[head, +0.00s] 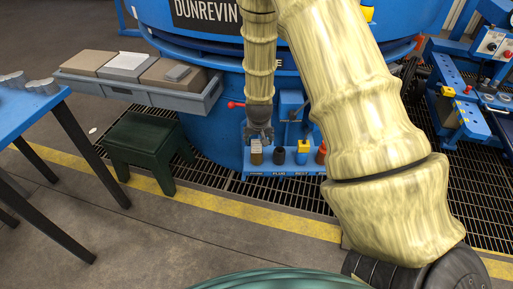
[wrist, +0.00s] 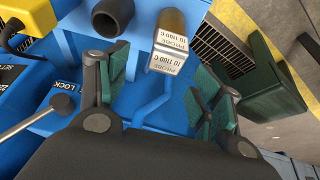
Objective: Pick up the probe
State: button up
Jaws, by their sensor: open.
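In the head view the probe (head: 256,158) stands at the left end of a blue rack (head: 285,171), just below my gripper. My gripper (head: 259,138) points down with its green-padded fingers apart. In the wrist view the gripper (wrist: 160,85) has one finger on each side, with the probe beyond the gap between them. No contact with the probe shows.
Other holders stand right of the probe: a dark one (head: 279,155), a yellow-topped one (head: 303,150) and an orange one (head: 321,153). A red-knobbed lever (head: 236,105) is just left of my gripper. A green stool (head: 148,143) and grey tray (head: 140,92) stand left.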

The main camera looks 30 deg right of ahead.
aim_at(256, 142)
jog(key=shift+a+b+x, duration=0.15)
jog(key=shift+a+x, duration=0.1)
jog(key=shift+x, duration=0.9)
jog(key=shift+a+b+x, duration=0.15)
jog(key=shift+a+x, duration=0.05)
jog(key=shift+x, duration=0.95)
jog(key=shift+w+d+f, duration=0.2)
jog(key=shift+w+f, duration=0.05)
jog(key=shift+f, duration=0.25)
jog(key=c, duration=1.2)
